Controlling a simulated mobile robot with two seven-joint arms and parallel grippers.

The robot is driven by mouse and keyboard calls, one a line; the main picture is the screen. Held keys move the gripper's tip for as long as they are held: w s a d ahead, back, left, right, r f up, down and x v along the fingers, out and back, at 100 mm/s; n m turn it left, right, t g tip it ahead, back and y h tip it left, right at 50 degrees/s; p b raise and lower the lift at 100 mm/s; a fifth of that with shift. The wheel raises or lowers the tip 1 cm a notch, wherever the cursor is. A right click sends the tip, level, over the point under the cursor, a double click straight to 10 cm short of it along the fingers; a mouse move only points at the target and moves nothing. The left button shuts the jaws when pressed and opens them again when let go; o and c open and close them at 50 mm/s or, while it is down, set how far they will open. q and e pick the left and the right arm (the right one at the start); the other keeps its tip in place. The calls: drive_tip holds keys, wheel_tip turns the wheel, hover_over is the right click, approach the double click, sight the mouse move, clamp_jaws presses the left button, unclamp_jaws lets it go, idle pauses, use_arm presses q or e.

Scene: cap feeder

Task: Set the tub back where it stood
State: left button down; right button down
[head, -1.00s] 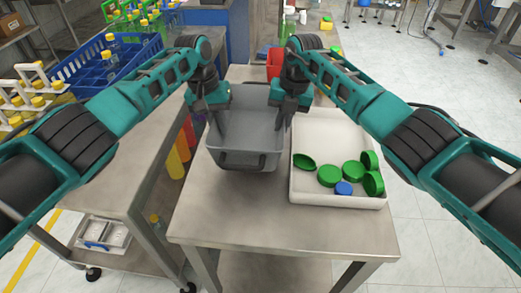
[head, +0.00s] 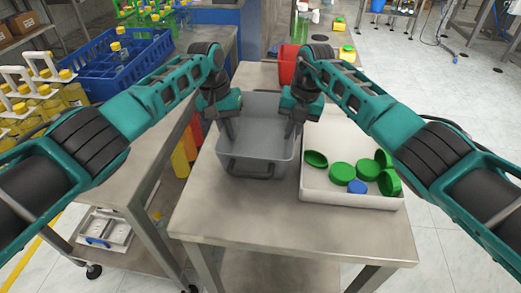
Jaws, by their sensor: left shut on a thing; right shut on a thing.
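A grey tub (head: 252,150) is on or just above the steel table, left of the white tray; I cannot tell if its base touches. It looks upright, with a handle on its near wall. The part of its inside that I see looks empty. My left gripper (head: 230,137) is shut on the tub's left side. My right gripper (head: 289,133) is shut on its right side. The fingertips and parts of the side rims are hidden behind the grippers.
A white tray (head: 352,201) with several green caps (head: 341,173) and a blue cap (head: 357,187) stands close to the tub's right. A red container (head: 287,66) is behind. The steel table (head: 280,228) is bare in front. A lower cart with bottles is at left.

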use_arm(q)
drive_tip(key=c, duration=1.2)
unclamp_jaws()
drive_tip(key=shift+f, duration=0.1)
drive_tip(key=shift+c, duration=0.2)
use_arm(e)
drive_tip(key=c, duration=1.2)
unclamp_jaws()
drive_tip(key=shift+c, duration=0.2)
drive_tip(key=shift+r, duration=0.25)
use_arm(q)
wheel_tip(320, 180, up, 12)
drive_tip(key=a, duration=0.2)
drive_tip(key=shift+w, duration=0.15)
use_arm(e)
wheel_tip(320, 180, up, 11)
drive_tip(key=d, duration=0.2)
drive_tip(key=shift+s+r, duration=0.15)
drive_tip(key=shift+s, duration=0.05)
use_arm(q)
drive_tip(key=shift+f, duration=0.1)
